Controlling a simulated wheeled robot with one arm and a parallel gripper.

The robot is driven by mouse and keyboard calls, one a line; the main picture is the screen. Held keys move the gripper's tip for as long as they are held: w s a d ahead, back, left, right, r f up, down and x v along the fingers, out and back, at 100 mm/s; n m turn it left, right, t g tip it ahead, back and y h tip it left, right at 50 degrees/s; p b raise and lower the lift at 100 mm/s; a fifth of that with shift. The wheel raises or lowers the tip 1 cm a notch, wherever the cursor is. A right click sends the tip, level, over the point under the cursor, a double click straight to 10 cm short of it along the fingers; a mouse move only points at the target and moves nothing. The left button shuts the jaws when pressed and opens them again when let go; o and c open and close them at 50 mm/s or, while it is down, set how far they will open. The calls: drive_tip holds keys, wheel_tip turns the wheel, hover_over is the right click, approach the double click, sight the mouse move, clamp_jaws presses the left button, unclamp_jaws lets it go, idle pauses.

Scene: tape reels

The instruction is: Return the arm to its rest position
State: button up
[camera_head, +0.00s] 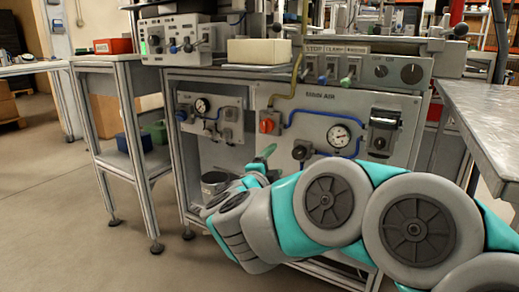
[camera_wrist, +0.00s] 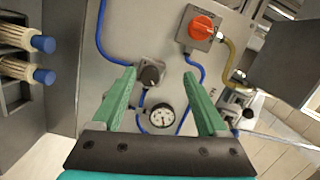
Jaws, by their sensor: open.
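My arm (camera_head: 330,205) reaches in from the right in the head view, with grey and teal links, in front of the grey machine panel. My gripper (camera_head: 265,153) is at its far end, near the panel's lower middle; one green finger shows clearly there. In the wrist view my gripper (camera_wrist: 158,72) has both green fingers spread wide, with nothing between them. Beyond them is the panel (camera_wrist: 150,25) with a dark knob (camera_wrist: 151,74) and a round gauge (camera_wrist: 162,116). I cannot tell the exact gap between fingertips and panel.
The panel carries an orange-red switch (camera_head: 267,125), a gauge (camera_head: 339,136) and blue hoses. A metal table (camera_head: 490,110) stands close on the right. A side stand (camera_head: 125,90) with a red bin (camera_head: 113,46) is at the left. The floor (camera_head: 60,220) at front left is clear.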

drive_tip(key=s+a+f+n+g+y, duration=0.2)
drive_tip(key=s+a+n+y, duration=0.3)
drive_tip(key=a+n+y, duration=0.65)
drive_tip(key=s+d+f+n+g, duration=0.3)
drive_tip(key=s+f+n+g, duration=0.4)
drive_tip(key=s+f, duration=0.55)
drive_tip(key=s+d+f+n+g+h, duration=0.1)
drive_tip(key=s+d+f+g, duration=0.15)
drive_tip(key=s+d, duration=0.45)
drive_tip(key=s+d+f+g+h, duration=0.2)
drive_tip(key=s+d+g, duration=0.2)
drive_tip(key=s, duration=0.6)
drive_tip(key=s+d+f+n+g+h, duration=0.1)
drive_tip(key=s+d+f+g, duration=0.15)
drive_tip(key=s+d, duration=0.45)
wheel_tip(320, 180, up, 14)
drive_tip(key=s+a+p, duration=0.1)
drive_tip(key=a+p, duration=0.1)
drive_tip(key=p, duration=1.1)
drive_tip(key=shift+s, duration=0.35)
